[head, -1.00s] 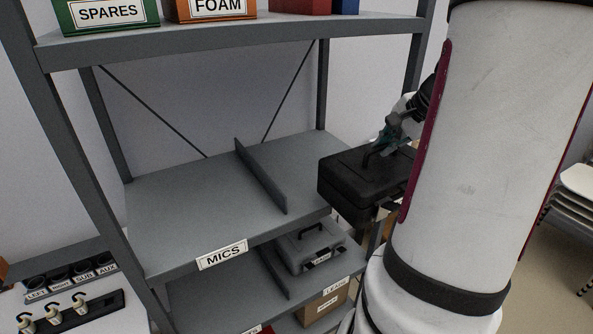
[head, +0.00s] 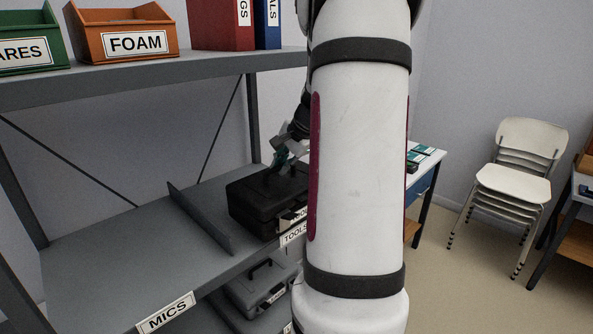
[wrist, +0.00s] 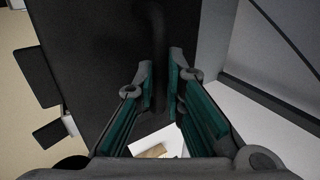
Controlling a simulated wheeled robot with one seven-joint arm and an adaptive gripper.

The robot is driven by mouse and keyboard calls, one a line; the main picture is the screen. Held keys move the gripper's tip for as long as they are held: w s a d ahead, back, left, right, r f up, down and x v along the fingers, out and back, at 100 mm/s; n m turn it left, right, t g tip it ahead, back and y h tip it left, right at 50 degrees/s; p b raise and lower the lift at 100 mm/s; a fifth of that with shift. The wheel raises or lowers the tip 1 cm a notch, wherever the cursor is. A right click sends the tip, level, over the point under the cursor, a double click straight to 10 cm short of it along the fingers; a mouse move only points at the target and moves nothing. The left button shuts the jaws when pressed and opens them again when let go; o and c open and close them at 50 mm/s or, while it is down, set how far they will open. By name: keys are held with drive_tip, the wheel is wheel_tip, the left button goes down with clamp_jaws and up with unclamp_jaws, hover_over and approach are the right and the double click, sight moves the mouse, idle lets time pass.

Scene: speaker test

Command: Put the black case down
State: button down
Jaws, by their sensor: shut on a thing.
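The black case (head: 262,206) is in the right bay of the middle shelf (head: 110,245), right of the upright divider (head: 203,218). It looks level, with its underside at or just above the shelf; I cannot tell if it touches. My gripper (head: 284,162) is shut on the case's handle from above. In the wrist view the dark lid of the case (wrist: 85,45) lies beneath my gripper (wrist: 160,85), with the handle between the teal-padded fingers. My arm hides the right end of the case and part of the TOOLS label (head: 293,234).
A grey case (head: 262,287) sits on the shelf below. The bay labelled MICS (head: 165,312) is empty. Bins and binders, including the FOAM bin (head: 125,38), stand on the shelf above. A rack post (head: 253,120) rises behind. Stacked chairs (head: 515,180) stand at right.

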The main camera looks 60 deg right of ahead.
hover_over(265, 170)
drive_tip(key=shift+s+r+p, duration=0.1)
drive_tip(key=shift+r+p, duration=0.1)
drive_tip(key=shift+p, duration=0.1)
drive_tip(key=shift+f, duration=0.2)
drive_tip(key=shift+f+p, duration=0.3)
drive_tip(key=shift+f, duration=1.25)
drive_tip(key=c, duration=1.7)
unclamp_jaws()
drive_tip(key=shift+f, duration=0.2)
drive_tip(key=shift+o, duration=0.2)
drive_tip(key=v, duration=1.2)
drive_tip(key=shift+s, duration=0.1)
